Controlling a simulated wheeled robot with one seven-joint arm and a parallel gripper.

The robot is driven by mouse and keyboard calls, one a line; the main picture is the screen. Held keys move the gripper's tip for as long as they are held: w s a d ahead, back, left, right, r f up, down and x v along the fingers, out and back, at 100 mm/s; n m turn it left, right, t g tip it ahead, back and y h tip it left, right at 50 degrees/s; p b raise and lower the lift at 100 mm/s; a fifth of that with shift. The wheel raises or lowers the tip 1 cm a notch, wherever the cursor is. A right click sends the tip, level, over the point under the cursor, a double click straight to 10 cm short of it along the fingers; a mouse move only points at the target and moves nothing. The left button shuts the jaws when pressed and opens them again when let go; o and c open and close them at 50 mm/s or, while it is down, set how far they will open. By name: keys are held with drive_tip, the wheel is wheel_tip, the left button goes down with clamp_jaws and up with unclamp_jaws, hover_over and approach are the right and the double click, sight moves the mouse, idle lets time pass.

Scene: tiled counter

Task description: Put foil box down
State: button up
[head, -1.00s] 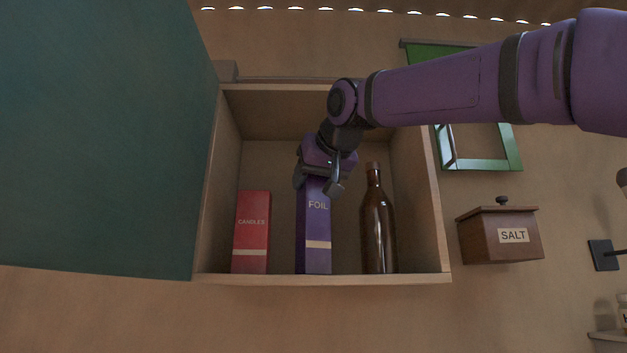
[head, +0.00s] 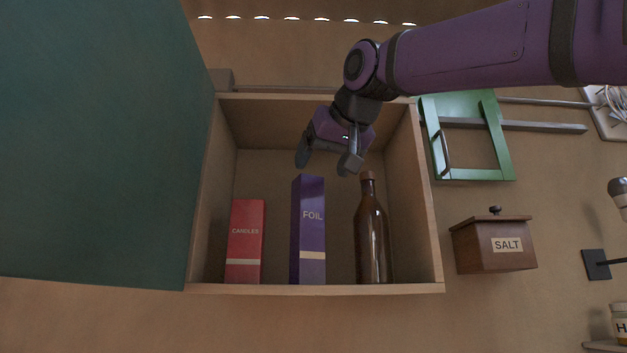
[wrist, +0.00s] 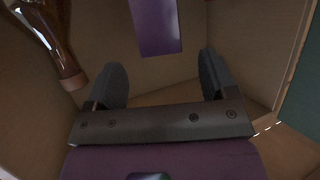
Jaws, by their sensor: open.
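The purple foil box (head: 309,232) stands upright on the floor of the open wall cabinet (head: 316,290), between the red candles box and the brown bottle. My gripper (head: 329,167) is open and empty, above the foil box and a little to its right, apart from it. In the wrist view the foil box (wrist: 156,25) shows beyond the open fingers (wrist: 165,77), with clear space between. Only part of the box shows there.
A red candles box (head: 245,243) stands left and a brown bottle (head: 372,235) right, close below my gripper; the bottle (wrist: 48,38) shows in the wrist view. The teal door (head: 95,145) is open left. A salt box (head: 493,243) and green frame (head: 505,150) are outside, right.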

drive_tip(key=shift+v, duration=2.2)
drive_tip(key=shift+f, duration=0.15)
drive_tip(key=s+d+f+m+g+h, duration=0.1)
drive_tip(key=s+d+f, duration=0.4)
drive_tip(key=f, duration=1.1)
drive_tip(key=s+d+f+m+g+h, duration=0.1)
drive_tip(key=s+d+f+g, duration=0.3)
drive_tip(key=d+f, duration=0.6)
drive_tip(key=s+d+f+m+g+h, duration=0.2)
drive_tip(key=s+d+f, duration=0.5)
drive_tip(key=f, duration=1.5)
drive_tip(key=shift+d+h, duration=0.4)
drive_tip(key=shift+d, duration=0.1)
drive_tip(key=shift+f, duration=0.1)
